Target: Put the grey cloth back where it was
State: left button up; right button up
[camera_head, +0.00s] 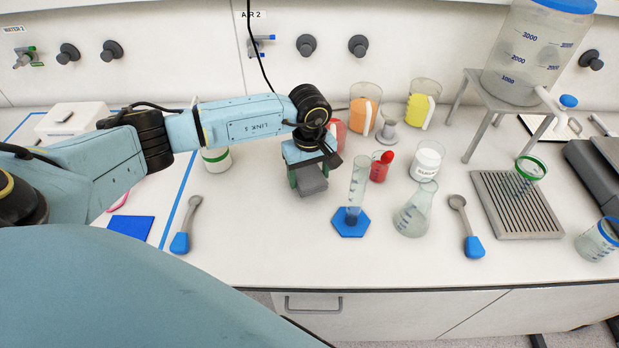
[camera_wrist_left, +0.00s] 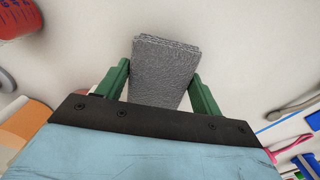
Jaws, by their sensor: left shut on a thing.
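The grey cloth (camera_head: 313,184) is a small folded block in the middle of the white bench in the head view. It also shows in the left wrist view (camera_wrist_left: 163,72), between two green fingers. My left gripper (camera_head: 305,180) is shut on the cloth, with a finger on each side of it. I cannot tell whether the cloth touches the bench or hangs just above it. Part of the cloth is hidden by the gripper body. My right gripper is not in view.
A measuring cylinder (camera_head: 357,185) on a blue base and a conical flask (camera_head: 414,212) stand close to the right of the cloth. A red-capped bottle (camera_head: 379,170) and a pitcher with orange juice (camera_head: 363,112) stand behind.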

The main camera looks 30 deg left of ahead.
pick_arm(q)
notch_tip(320, 180, down, 2)
jog(key=shift+f, duration=0.15)
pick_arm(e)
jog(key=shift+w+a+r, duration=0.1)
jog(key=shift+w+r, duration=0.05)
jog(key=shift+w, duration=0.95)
pick_arm(q)
jog(key=shift+f, duration=0.2)
jog(key=o, duration=1)
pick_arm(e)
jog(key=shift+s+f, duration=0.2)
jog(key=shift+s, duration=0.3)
pick_arm(q)
jog(key=shift+r, duration=0.1)
